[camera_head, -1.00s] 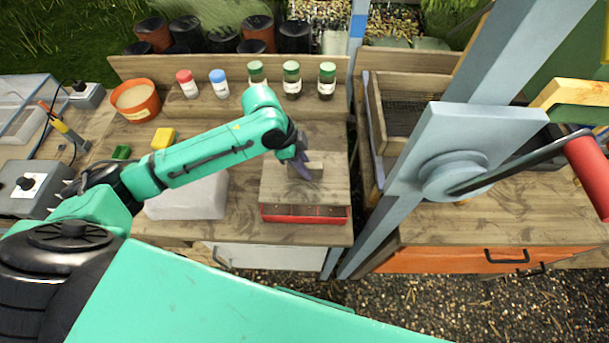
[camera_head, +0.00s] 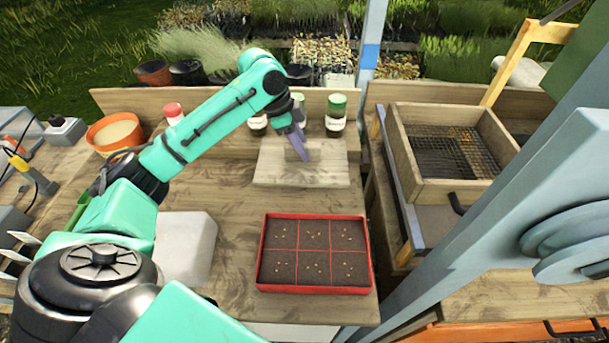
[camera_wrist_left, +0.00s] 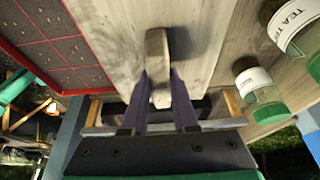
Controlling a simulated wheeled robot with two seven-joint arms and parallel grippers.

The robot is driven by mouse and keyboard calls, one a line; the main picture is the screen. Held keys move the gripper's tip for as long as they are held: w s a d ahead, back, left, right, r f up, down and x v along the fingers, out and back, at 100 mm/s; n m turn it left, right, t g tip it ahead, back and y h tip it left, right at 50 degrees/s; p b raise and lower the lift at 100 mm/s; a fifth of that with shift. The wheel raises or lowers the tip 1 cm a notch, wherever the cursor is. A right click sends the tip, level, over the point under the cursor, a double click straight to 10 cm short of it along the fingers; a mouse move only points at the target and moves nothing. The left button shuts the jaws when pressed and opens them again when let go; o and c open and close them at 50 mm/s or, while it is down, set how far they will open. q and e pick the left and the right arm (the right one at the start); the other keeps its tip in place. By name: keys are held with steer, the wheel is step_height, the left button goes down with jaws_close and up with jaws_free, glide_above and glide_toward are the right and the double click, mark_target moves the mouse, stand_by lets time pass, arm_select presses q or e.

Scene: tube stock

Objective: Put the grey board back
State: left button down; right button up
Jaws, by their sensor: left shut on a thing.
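The grey board (camera_head: 325,174) is a flat, pale grey-brown wooden plate with a block handle. It is at the back of the bench, in front of the bottles. I cannot tell whether it rests on the bench or is just above it. My left gripper (camera_head: 300,150) comes down from above and is shut on the board's handle. In the left wrist view the two purple fingers stand either side of the handle (camera_wrist_left: 158,68). The red tray (camera_head: 313,288) lies uncovered in front of the board, with several soil compartments holding small seeds. My right gripper is not in view.
A green-capped bottle (camera_head: 336,115) stands just behind the board, with others partly hidden by my arm. A white block (camera_head: 187,245) lies left of the tray. A wooden sieve box (camera_head: 450,190) and a blue-grey post (camera_head: 470,255) are at the right.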

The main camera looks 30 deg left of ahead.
mark_target(284, 158)
arm_select(q)
step_height(284, 158, down, 10)
steer(key=shift+w+a+f+p, duration=0.1)
steer(key=shift+w+f+p, duration=0.1)
steer(key=shift+p, duration=0.25)
steer(key=shift+f, duration=0.1)
steer(key=c, duration=0.7)
jaws_free()
steer(key=b+v, duration=0.2)
steer(key=v, duration=0.9)
steer(key=shift+a+r, duration=0.15)
steer(key=shift+r, duration=0.15)
steer(key=shift+s+r, duration=0.1)
steer(key=shift+r, duration=0.2)
